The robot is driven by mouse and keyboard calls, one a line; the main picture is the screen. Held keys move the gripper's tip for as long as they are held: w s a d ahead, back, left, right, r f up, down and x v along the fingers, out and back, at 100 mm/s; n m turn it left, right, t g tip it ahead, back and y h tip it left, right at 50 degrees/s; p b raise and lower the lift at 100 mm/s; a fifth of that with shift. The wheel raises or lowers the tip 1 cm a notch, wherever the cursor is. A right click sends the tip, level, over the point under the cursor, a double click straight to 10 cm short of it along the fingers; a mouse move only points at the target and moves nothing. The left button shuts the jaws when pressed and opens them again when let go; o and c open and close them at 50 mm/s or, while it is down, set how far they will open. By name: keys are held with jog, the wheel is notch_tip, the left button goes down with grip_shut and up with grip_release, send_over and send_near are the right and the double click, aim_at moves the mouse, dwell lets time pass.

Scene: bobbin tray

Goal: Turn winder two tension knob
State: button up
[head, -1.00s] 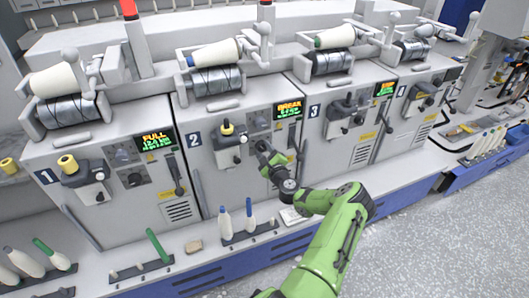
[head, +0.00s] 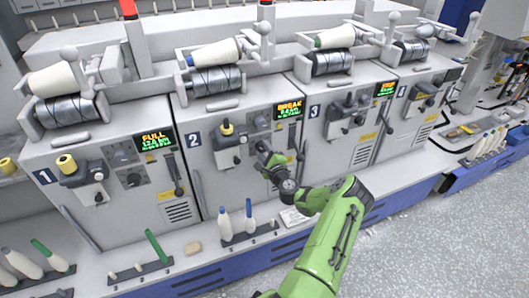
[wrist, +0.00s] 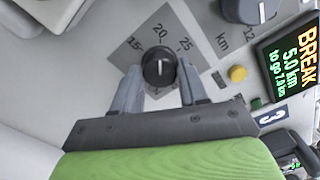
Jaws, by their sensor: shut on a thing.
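Winder two, with its "2" plate (head: 195,139), is the second machine from the left in the head view. My gripper (head: 263,150) is at its front panel, below the BREAK display (head: 289,107). In the wrist view, the black tension knob (wrist: 159,67) has a white pointer line, which points up near the "20" on a grey scale plate (wrist: 200,45) marked 15, 20 and 25. The two grey fingers of my gripper (wrist: 160,82) are shut on the knob, one on each side. In the head view my gripper hides the knob.
Another dark knob (wrist: 250,8), a yellow button (wrist: 237,74) and a green button (wrist: 256,103) lie close by on the panel. A lever (head: 291,157) stands to the right of my gripper. White and blue bobbins (head: 224,222) stand on the ledge below.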

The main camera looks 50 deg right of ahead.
jog(key=o, duration=1.1)
jog(key=shift+c, duration=0.2)
jog(key=shift+s, duration=0.1)
jog(key=p+v, duration=0.3)
jog(key=v, duration=1.2)
jog(key=shift+s+a, duration=0.2)
jog(key=shift+s, duration=0.05)
jog(key=shift+f, duration=0.1)
